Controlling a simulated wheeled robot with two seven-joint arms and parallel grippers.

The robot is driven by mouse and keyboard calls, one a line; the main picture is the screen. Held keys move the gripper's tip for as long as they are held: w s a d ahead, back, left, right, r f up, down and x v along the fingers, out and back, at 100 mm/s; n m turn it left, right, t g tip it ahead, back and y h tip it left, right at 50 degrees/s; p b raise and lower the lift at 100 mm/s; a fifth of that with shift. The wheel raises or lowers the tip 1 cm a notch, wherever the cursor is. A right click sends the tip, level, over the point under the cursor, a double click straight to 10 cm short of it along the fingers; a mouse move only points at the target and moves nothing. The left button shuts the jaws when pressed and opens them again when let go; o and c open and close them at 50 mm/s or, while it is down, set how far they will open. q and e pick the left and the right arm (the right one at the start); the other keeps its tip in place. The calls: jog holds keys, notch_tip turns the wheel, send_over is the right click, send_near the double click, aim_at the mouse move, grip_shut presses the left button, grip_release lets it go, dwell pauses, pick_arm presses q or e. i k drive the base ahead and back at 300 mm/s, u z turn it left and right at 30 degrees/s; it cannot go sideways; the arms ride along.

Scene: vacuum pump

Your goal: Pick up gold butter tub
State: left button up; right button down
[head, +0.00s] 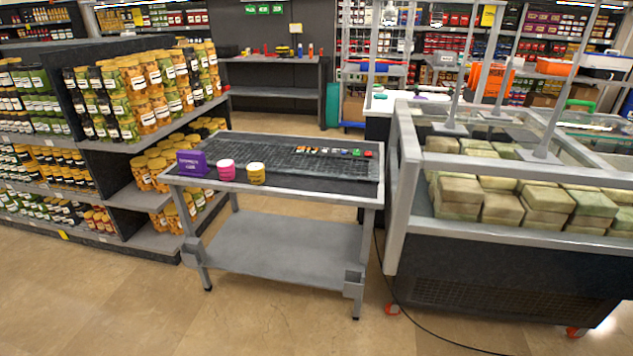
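The gold butter tub (256,174), small and round with a pale lid, stands upright near the front edge of a grey metal cart (290,190). A pink tub (227,171) of similar shape stands just to its left, with a small gap between them. Neither of my grippers shows in the head view.
A purple sign or box (191,163) stands at the cart's left corner. Several small coloured items (335,151) lie along the back of its black top. Jar shelves (150,130) stand left, a freezer (520,260) close on the right. The floor in front is clear.

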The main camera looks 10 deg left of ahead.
aim_at(255, 170)
jog(key=z, duration=1.1)
jog(key=i, duration=1.05)
jog(key=u, duration=0.4)
jog(key=i, duration=0.7)
jog(key=u, duration=0.75)
